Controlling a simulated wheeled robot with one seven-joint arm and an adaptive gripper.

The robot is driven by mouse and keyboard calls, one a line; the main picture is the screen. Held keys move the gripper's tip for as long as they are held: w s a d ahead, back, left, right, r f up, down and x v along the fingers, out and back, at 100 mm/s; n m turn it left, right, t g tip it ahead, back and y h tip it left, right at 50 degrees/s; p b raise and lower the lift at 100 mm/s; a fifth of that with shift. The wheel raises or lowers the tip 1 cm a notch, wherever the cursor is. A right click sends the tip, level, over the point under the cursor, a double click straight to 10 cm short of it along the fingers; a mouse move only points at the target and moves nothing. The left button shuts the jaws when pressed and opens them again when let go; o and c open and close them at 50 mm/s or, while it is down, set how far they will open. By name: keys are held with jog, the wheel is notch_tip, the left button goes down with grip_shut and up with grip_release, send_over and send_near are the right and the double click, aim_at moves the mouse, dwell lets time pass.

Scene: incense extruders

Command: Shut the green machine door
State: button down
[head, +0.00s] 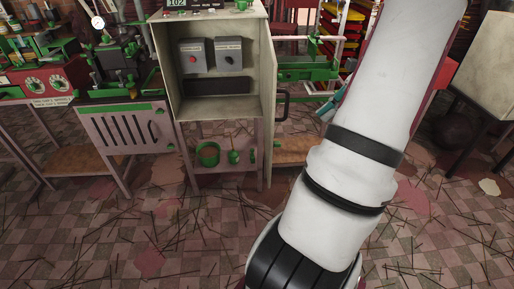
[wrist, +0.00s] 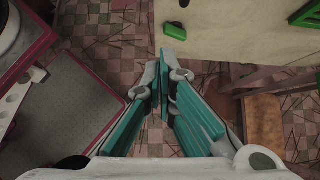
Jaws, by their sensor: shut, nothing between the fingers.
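The machine cabinet (head: 158,62) is a pale grey-green box on legs, its front open. Its door (head: 268,130) stands swung out on the right side, seen nearly edge-on, with a dark handle (head: 283,106) on its outer face. My gripper (head: 331,105) shows as a bit of teal right of the door, apart from it and mostly hidden by my arm. In the wrist view my gripper (wrist: 160,82) is shut and empty.
Two grey switch boxes (head: 196,55) (head: 229,55) sit inside the cabinet. Green-topped benches with machines (head: 125,125) stand to the left. A green pot (head: 208,154) is on the shelf below. The tiled floor in front is open, strewn with thin sticks.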

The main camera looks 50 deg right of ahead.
jog(key=w+a+r+b+x, duration=0.1)
jog(key=b+x, duration=0.3)
jog(key=x, duration=0.9)
jog(key=shift+r, duration=0.15)
